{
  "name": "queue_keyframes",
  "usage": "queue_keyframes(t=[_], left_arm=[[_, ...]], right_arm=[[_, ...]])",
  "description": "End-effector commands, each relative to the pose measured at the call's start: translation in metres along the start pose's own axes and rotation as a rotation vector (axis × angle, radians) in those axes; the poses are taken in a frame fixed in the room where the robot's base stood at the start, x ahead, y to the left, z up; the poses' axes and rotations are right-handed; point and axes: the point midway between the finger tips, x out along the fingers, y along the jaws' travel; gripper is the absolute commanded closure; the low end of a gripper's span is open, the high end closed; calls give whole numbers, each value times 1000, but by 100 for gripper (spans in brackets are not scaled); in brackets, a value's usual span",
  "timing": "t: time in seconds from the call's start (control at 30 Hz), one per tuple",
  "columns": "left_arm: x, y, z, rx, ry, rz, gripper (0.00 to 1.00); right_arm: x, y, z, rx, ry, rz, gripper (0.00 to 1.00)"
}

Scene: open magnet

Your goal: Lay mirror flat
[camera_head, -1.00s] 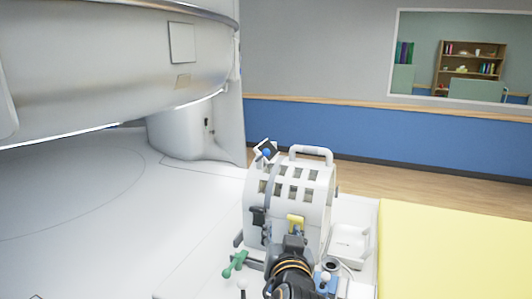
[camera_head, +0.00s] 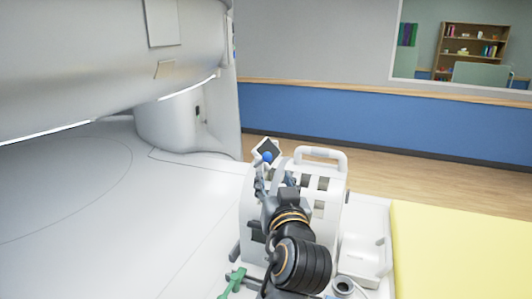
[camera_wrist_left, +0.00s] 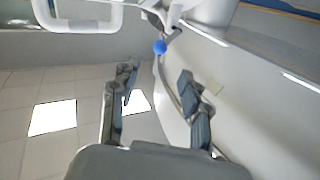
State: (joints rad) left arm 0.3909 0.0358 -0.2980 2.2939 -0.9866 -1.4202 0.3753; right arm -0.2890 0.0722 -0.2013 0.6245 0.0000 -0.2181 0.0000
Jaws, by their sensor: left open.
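The mirror (camera_head: 268,149) is a small square with a dark face and pale frame, tilted up at the top left of the white slotted head coil (camera_head: 320,187). A blue ball knob (camera_head: 267,157) sits at its lower edge. The knob also shows in the left wrist view (camera_wrist_left: 160,47), just beyond and between the fingertips. My left gripper (camera_head: 276,183) is just below the knob in the head view. In the wrist view the left gripper (camera_wrist_left: 159,78) is open, with nothing between its fingers. My arm hides part of the coil's front. My right gripper is not in view.
The coil's white top handle (camera_head: 320,153) stands right of the mirror. A green handle (camera_head: 232,283) lies at the lower left. A white tray (camera_head: 365,257) and yellow pad (camera_head: 455,250) are to the right. The large scanner housing (camera_head: 80,60) overhangs the left.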

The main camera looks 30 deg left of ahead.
Motion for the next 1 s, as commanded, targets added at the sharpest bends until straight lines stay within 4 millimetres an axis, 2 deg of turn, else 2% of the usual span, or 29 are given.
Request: queue_keyframes(t=[0.23,0.37,0.5,0.7,1.0], left_arm=[[52,-2,-4,5,1,-5,54],[80,-2,-4,5,-1,-4,54],[103,-2,-3,2,0,-3,54],[120,-1,-1,1,0,-1,54],[123,-1,0,-2,-1,-1,54]], right_arm=[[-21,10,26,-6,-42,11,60],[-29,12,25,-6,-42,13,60],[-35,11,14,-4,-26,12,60],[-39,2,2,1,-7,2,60],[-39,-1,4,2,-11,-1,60]])
